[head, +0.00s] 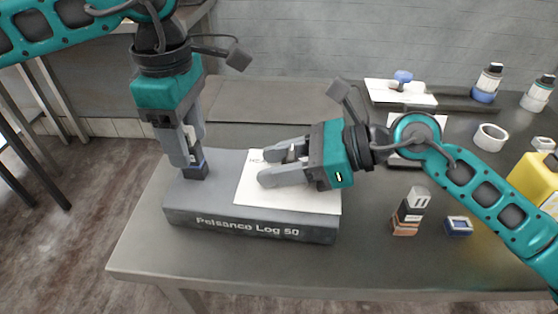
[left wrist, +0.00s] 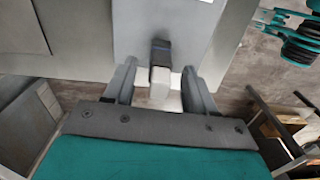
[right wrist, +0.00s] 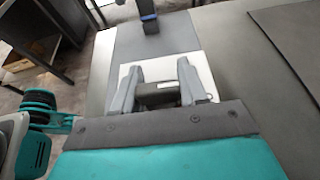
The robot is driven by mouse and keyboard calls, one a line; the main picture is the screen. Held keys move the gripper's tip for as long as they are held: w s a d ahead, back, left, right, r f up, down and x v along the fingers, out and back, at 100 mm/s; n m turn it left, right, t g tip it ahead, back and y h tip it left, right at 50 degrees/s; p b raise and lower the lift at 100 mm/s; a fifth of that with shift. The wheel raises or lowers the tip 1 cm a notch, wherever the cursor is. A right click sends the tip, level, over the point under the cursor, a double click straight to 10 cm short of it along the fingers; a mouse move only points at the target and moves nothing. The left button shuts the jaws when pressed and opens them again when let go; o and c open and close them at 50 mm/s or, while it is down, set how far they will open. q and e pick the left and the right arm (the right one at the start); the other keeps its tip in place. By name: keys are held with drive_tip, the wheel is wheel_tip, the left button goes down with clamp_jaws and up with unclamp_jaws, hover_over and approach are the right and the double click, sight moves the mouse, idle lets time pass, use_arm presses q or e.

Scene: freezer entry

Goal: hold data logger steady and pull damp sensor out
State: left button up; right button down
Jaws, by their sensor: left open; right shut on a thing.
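The data logger (head: 255,225) is a flat grey box marked "Pelsanco Log 50", with a white panel on top. The damp sensor (head: 196,170), dark with a blue band, stands upright at its left end. In the left wrist view the sensor (left wrist: 161,75) shows a pale part between the fingers. My left gripper (head: 188,155) points down, open, its fingers either side of the sensor with gaps visible. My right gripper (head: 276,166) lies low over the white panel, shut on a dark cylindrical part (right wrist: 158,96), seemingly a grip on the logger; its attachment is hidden.
The logger lies near the front left of the grey table (head: 380,272). To its right are an orange-and-dark block (head: 408,212) and a small blue device (head: 459,226). Further back are a white ring (head: 490,137), bottles (head: 487,82) and a yellow object (head: 535,178).

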use_arm(q)
drive_tip(key=shift+f, duration=1.15)
clamp_jaws()
